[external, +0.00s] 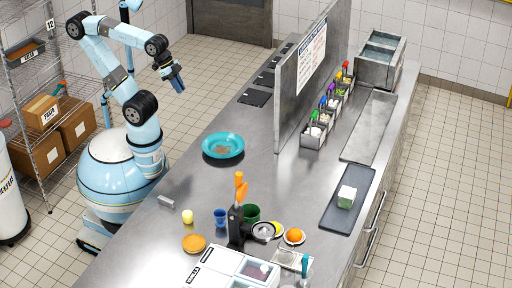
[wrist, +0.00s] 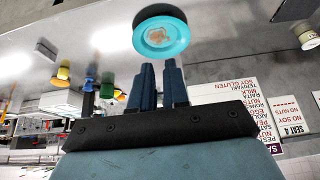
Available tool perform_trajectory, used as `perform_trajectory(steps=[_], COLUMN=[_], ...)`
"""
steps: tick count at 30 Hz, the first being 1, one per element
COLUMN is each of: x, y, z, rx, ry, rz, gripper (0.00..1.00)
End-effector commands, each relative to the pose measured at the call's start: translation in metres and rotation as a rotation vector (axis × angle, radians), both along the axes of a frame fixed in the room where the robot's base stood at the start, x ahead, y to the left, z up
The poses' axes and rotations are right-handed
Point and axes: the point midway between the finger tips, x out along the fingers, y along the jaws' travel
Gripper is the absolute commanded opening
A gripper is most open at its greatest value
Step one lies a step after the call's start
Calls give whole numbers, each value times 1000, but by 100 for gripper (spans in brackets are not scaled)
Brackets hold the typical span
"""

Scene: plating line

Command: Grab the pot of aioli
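My gripper (external: 178,84) is raised at the upper left in the external view, left of the steel counter (external: 243,130) and far from the pots on it. In the wrist view, its two dark blue fingers (wrist: 159,72) sit close together with a narrow gap and nothing between them. I cannot tell whether that is open or shut. I cannot tell which pot holds aioli. A row of small metal pots (external: 313,138) with coloured handles stands at the upright panel's right side. A blue cup (external: 221,217) and a dark green pot (external: 251,213) stand nearer the front.
A teal bowl (external: 223,146) sits on the counter. The tall steel panel (external: 316,75) partly screens the row of pots. A dark tray (external: 348,199) holds a pale block. Bare counter lies between the bowl and tray.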

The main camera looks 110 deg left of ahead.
Motion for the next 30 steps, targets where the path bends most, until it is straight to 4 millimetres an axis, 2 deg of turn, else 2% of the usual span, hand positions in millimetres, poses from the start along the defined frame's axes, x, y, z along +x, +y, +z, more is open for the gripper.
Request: perform_trajectory(steps=[2, 25, 30], x=[0, 0, 0], y=[0, 0, 0], z=[0, 0, 0], rx=[0, 0, 0], ry=[0, 0, 0], rz=[0, 0, 0], gripper=[17, 90, 92])
